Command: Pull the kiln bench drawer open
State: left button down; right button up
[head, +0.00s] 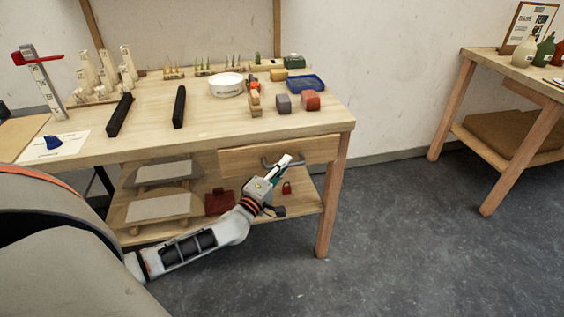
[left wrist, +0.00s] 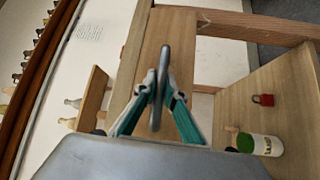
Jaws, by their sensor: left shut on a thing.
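The kiln bench drawer (head: 240,161) is a wooden front under the right part of the bench top (head: 220,120). It looks shut or nearly so; I cannot tell if there is a small gap. Its grey bar handle (head: 266,162) is partly hidden by my left gripper (head: 284,168). In the left wrist view the teal fingers of the left gripper (left wrist: 160,92) close on the handle (left wrist: 164,57) from both sides, and the drawer front (left wrist: 178,40) is behind it. My right gripper is not in view.
Below the drawer, a shelf holds a red box (head: 219,202) and a small red padlock (head: 287,188). A bench leg (head: 331,215) stands right of the drawer. The grey floor (head: 400,230) is clear toward the second table (head: 510,100).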

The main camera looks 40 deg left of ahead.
pick_arm(q)
jog(key=s+d+p, duration=0.8)
jog(key=s+d, duration=1)
jog(key=d, duration=0.3)
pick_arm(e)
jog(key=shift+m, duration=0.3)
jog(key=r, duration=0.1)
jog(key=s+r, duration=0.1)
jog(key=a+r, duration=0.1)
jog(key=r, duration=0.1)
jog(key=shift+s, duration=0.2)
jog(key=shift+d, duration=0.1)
pick_arm(q)
jog(key=c, duration=2.1)
grip_release()
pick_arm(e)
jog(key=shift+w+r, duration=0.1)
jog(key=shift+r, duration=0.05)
pick_arm(q)
jog(key=s, duration=0.4)
jog(key=s+f, duration=0.1)
jog(key=s, duration=0.6)
jog(key=shift+s+d+f, duration=0.3)
jog(key=shift+s+d, duration=0.05)
jog(key=shift+s, duration=0.05)
